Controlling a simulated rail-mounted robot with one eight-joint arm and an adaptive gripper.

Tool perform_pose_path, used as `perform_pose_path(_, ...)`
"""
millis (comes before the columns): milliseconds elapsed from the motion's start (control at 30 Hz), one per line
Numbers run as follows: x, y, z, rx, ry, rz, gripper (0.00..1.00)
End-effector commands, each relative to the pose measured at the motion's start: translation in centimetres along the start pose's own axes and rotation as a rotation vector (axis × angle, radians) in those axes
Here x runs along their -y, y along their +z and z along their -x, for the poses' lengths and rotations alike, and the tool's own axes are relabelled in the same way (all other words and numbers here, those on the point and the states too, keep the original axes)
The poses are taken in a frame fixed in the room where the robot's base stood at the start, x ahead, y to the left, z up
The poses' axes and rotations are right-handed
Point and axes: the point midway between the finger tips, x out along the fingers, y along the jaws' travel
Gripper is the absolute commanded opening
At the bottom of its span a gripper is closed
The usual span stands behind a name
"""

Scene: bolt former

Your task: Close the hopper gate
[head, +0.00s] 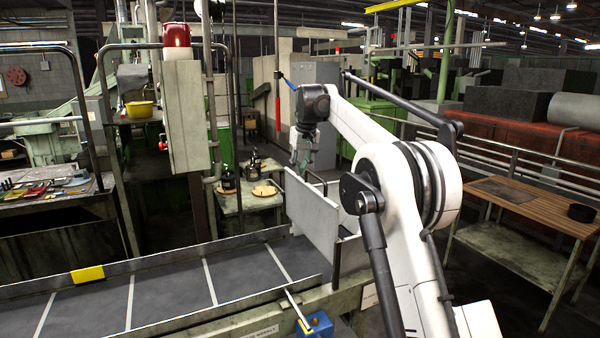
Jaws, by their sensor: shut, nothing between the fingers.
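A pale grey upright panel (312,222), which looks like the hopper gate, stands across the right end of the dark conveyor (170,285). I cannot tell from this view how far open or shut it is. My gripper (303,166) hangs from the end of my white arm, just above and behind the panel's top edge as seen here. It is shut and small in the picture, with nothing visible in it. Whether it touches the panel is unclear. My arm covers the area to the right of the panel.
A yellow block (88,274) sits on the conveyor's far rail. A blue box (316,325) with a rod is at its near side. A small table (235,202) with a plate stands behind. A wooden-topped bench (530,205) is at right. A red-lamped control box (186,115) stands left.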

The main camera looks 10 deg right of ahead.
Motion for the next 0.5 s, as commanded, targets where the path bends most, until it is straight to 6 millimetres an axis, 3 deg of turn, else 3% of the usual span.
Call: perform_pose_path(500, -0.01, 0.40, -1.23, 0.000, 0.000, 0.000, 0.00)
